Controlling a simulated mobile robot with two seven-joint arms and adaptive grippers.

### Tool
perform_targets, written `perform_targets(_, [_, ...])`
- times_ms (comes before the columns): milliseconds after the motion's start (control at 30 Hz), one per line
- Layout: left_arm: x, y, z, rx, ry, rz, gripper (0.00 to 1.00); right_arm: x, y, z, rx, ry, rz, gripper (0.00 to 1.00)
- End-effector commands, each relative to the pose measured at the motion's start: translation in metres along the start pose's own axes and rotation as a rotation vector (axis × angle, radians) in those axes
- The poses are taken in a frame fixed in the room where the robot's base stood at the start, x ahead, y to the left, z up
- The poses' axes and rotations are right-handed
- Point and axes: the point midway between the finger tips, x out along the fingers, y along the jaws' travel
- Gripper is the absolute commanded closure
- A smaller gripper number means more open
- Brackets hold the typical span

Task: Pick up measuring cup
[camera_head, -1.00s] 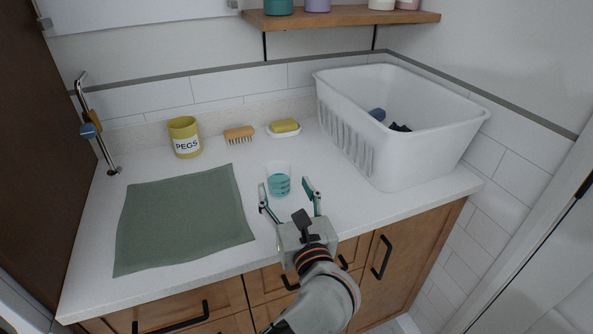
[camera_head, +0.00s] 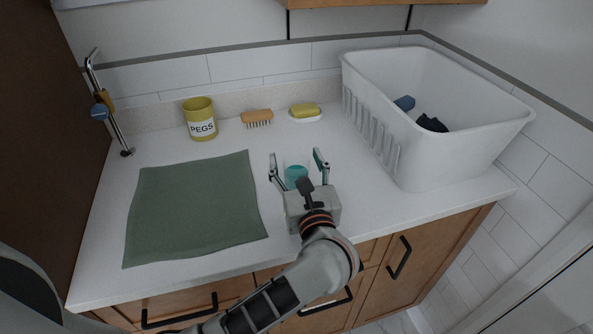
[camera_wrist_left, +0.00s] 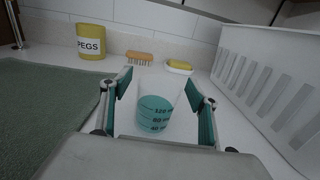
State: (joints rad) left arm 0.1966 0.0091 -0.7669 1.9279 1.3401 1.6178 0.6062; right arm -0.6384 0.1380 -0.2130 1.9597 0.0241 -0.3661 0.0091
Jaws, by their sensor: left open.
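The measuring cup (camera_head: 296,174) is a small clear cup with teal contents, upright on the white counter. My left gripper (camera_head: 298,165) is open, with one finger on each side of the cup. In the left wrist view the cup (camera_wrist_left: 154,113) shows its printed marks and stands between the two teal-padded fingers, with gaps visible on both sides. The gripper body hides the cup's lower part in the head view. My right gripper is not in view.
A green cloth (camera_head: 193,208) lies left of the cup. A yellow pegs pot (camera_head: 199,112), a brush (camera_head: 257,117) and a soap dish (camera_head: 305,118) stand behind. A white basket (camera_head: 440,158) is close on the right. A metal stand (camera_head: 112,120) is at far left.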

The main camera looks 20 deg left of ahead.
Motion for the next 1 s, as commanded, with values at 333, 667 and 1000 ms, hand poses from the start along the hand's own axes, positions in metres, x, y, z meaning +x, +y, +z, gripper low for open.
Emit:
perform_targets(333, [0.000,0.000,0.000,0.000,-0.001,0.000,0.83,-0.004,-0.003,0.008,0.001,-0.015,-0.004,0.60])
perform_targets(667, [0.000,0.000,0.001,0.001,0.000,0.000,0.83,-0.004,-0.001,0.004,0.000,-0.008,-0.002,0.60])
perform_targets(1000, [0.000,0.000,0.013,0.000,-0.002,0.001,0.83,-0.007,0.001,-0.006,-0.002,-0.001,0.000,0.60])
